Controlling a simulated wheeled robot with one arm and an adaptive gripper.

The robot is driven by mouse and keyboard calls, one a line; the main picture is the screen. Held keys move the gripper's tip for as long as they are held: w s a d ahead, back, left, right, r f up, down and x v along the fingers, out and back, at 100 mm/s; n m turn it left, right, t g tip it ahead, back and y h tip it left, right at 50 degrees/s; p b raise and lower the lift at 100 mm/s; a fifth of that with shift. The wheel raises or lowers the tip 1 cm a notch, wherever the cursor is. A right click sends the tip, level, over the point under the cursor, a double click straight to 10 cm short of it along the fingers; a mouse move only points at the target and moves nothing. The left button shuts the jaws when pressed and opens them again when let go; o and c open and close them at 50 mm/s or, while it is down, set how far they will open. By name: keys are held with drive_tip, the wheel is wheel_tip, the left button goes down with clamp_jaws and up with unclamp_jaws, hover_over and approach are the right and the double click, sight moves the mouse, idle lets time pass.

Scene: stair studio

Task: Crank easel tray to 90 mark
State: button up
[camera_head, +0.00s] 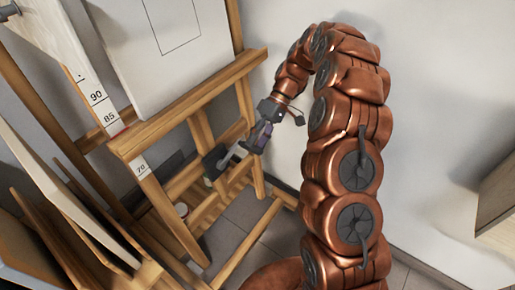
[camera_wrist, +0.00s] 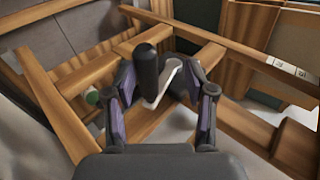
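The wooden easel tray (camera_head: 185,100) is a ledge across the easel, with a white canvas (camera_head: 160,45) standing on it. A white scale (camera_head: 97,95) on the easel reads 90 above 85, and a red mark (camera_head: 117,130) shows just below the 85. The crank has a pale arm (camera_wrist: 168,80) and an upright black handle (camera_wrist: 147,70). My gripper (camera_wrist: 158,82) is open, with its two fingers on either side of the handle. The handle is nearer the left finger; contact cannot be told. In the head view my gripper (camera_head: 262,135) is beside the crank, below the tray.
A lower label on the easel reads 70 (camera_head: 141,168). Wooden easel legs and crossbars (camera_wrist: 85,75) surround the crank closely. Several panels (camera_head: 65,200) lean at the lower left. A small round greenish-white object (camera_wrist: 92,97) lies beyond the frame. Tiled floor (camera_head: 245,215) shows below.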

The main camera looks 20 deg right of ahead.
drive_tip(key=shift+r, duration=2.65)
drive_tip(key=shift+c, duration=0.4)
